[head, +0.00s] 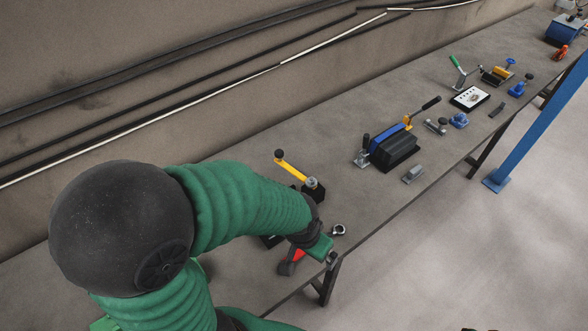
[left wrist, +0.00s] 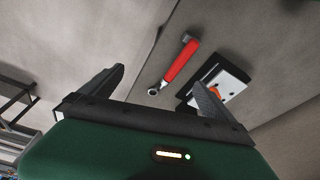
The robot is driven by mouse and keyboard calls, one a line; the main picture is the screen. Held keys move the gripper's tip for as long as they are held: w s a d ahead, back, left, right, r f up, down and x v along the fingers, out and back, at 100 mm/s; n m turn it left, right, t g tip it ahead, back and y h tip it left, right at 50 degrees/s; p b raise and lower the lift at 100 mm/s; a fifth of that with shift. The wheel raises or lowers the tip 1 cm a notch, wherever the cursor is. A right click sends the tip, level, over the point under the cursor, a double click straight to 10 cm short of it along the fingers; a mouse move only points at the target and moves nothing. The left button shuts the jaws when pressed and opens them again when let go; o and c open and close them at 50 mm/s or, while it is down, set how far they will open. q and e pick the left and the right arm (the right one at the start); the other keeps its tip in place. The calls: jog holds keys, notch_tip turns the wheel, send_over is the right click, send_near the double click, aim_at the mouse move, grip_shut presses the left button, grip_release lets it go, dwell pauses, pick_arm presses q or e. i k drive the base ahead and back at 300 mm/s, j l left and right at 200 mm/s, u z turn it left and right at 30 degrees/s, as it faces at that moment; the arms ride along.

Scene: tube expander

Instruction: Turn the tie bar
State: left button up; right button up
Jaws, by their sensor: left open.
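No part is clearly marked as the tie bar. A yellow bar (head: 295,168) with a black ball at its far end is fixed to a dark block (head: 314,187) on the bench. My left gripper (left wrist: 160,95) is open and empty, with its two dark fingers spread. Between and beyond them lies a red-handled tool (left wrist: 180,62) with a metal ring end, beside a white plate (left wrist: 232,84) with an orange part. In the head view the red handle (head: 299,254) is partly hidden by my left arm. My right gripper is not in view.
The long grey bench (head: 250,150) runs from lower left to upper right. Farther along are a blue and black device (head: 393,150), a small grey block (head: 413,174), a white panel (head: 470,98) and several small clamps. A blue post (head: 540,120) stands at the right.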

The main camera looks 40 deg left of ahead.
aim_at(278, 153)
jog(key=i, duration=0.25)
jog(key=i+u, duration=0.1)
jog(key=u, duration=0.3)
jog(key=l+u, duration=0.1)
jog(key=u, duration=0.3)
jog(key=i+l+u, duration=0.1)
jog(key=u, duration=0.3)
jog(key=i+l+u, duration=0.1)
jog(key=u, duration=1.25)
